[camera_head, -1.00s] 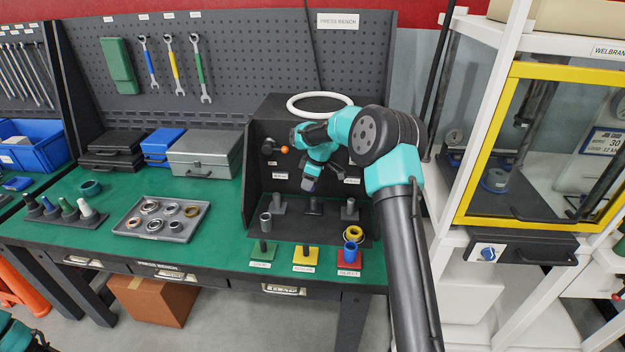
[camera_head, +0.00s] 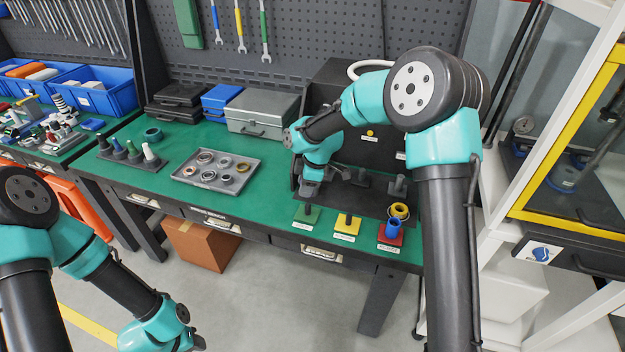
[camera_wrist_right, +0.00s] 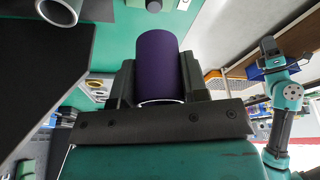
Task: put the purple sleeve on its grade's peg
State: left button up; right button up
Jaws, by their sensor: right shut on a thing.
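My right gripper (camera_head: 312,188) is shut on the purple sleeve (camera_wrist_right: 160,65), which stands out between the fingers in the right wrist view. In the head view the sleeve cannot be made out; the gripper is at the left end of the dark press plate (camera_head: 372,205). Three labelled peg bases stand along the bench front: green (camera_head: 309,215), yellow (camera_head: 346,228) and red (camera_head: 384,239). A blue sleeve (camera_head: 392,229) stands on the red base. The labels are too small to read. My left arm shows at lower left; its fingers are out of sight.
A yellow ring (camera_head: 400,210) lies behind the red base. Dark posts (camera_head: 397,187) stand on the press plate. A grey tray (camera_head: 245,180) of rings and a rack of coloured pegs (camera_head: 130,156) lie to the left. The yellow-framed cabinet (camera_head: 535,165) stands at right.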

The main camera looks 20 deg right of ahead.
aim_at(307, 204)
jog(key=shift+f, duration=0.15)
jog(key=shift+f, duration=1.95)
jog(key=shift+f, duration=2.55)
dwell(1.0)
jog(key=o, duration=1.2)
jog(key=shift+r, duration=4.5)
